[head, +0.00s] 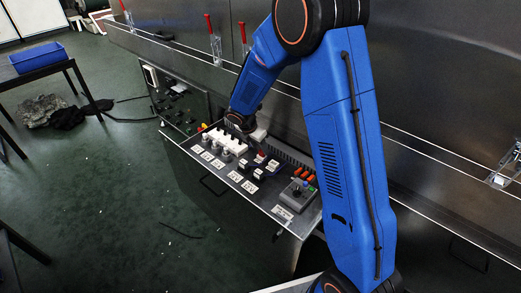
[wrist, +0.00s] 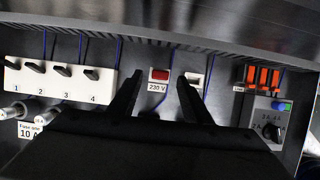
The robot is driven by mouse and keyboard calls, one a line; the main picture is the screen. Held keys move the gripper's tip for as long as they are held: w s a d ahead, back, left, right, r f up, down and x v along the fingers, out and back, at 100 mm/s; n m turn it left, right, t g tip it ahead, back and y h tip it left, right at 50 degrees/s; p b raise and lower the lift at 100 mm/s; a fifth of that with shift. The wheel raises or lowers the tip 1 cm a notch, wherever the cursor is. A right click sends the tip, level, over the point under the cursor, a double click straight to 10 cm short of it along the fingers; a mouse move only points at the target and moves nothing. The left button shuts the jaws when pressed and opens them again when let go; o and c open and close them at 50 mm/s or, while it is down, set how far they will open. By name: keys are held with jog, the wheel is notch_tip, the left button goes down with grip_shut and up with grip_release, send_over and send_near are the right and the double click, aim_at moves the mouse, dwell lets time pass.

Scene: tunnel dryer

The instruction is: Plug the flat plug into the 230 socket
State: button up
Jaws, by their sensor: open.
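My gripper (wrist: 158,92) is open in the wrist view, its two dark fingers apart with nothing seen between their tips. A small red rocker (wrist: 159,76) in a white frame, with a "230 V" label (wrist: 157,87) under it, shows between the fingers. A pale fitting (wrist: 194,79) is partly hidden behind the right finger. In the head view my gripper (head: 243,124) is low over the panel (head: 222,188). Small black and white fittings (head: 258,173) sit in front of it. I cannot tell which is the flat plug or the 230 socket.
A white block of numbered switches (wrist: 60,80) and fuse holders (wrist: 28,128) lie left. Orange parts (wrist: 263,77) and a grey box with a dial (wrist: 265,120) lie right. Blue wires run behind. A steel wall (head: 430,90) rises behind the panel.

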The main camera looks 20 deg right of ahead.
jog(key=v, duration=1.4)
jog(key=shift+r, duration=0.3)
jog(key=s+d+r+m+y, duration=0.1)
jog(key=s+d+r+m, duration=0.45)
jog(key=s, duration=0.35)
jog(key=s+d+r+m+y, duration=0.1)
jog(key=s+d+r+m, duration=0.5)
jog(key=s, duration=0.4)
jog(key=s+m+t+y, duration=0.1)
jog(key=s+m+t, duration=0.1)
jog(key=s+m, duration=1.1)
jog(key=shift+s+d+r+y, duration=0.4)
jog(key=shift+s+d+r, duration=0.05)
jog(key=shift+s, duration=2.7)
jog(key=shift+c, duration=0.5)
